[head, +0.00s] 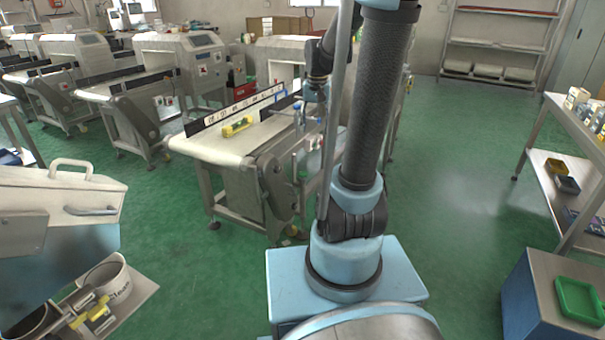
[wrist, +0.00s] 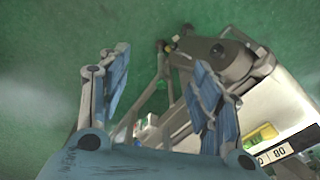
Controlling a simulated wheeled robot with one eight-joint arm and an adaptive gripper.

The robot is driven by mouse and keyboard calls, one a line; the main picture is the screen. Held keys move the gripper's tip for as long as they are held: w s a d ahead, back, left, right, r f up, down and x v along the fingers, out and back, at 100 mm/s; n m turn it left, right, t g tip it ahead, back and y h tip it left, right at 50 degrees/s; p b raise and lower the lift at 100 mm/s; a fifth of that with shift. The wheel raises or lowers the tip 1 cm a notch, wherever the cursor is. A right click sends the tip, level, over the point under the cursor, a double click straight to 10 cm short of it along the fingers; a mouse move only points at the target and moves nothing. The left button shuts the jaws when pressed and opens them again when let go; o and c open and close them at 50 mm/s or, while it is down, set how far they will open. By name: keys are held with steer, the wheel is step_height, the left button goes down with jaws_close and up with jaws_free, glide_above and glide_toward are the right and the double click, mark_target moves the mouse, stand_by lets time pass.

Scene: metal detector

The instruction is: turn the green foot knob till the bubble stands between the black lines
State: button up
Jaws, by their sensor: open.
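A yellow spirit level (head: 237,127) lies on the pale belt of the metal detector conveyor (head: 200,148). It also shows in the wrist view (wrist: 262,134) at the lower right. Its bubble and black lines are too small to read. My gripper (wrist: 160,65) is open and empty, with blue finger pads spread apart. In the wrist view it is above the green floor, beside the conveyor's grey end frame (wrist: 225,55). In the head view my arm covers part of the conveyor.
More conveyor machines (head: 180,65) stand at the left and back. A steel side table (head: 560,120) stands at the right, and a blue cabinet with a green tray (head: 580,300) at the lower right. Open green floor (head: 450,200) lies between.

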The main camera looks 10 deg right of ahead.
steer(key=w+f+m, duration=0.1)
steer(key=w+f, duration=0.1)
steer(key=w, duration=0.8)
steer(key=m+g, duration=0.1)
steer(key=m, duration=0.2)
glide_above(303, 173)
step_height(303, 173, down, 19)
steer(key=f, duration=1.7)
steer(key=shift+w+f, duration=0.1)
steer(key=shift+w, duration=0.15)
steer(key=shift+c, duration=0.5)
steer(key=c, duration=1)
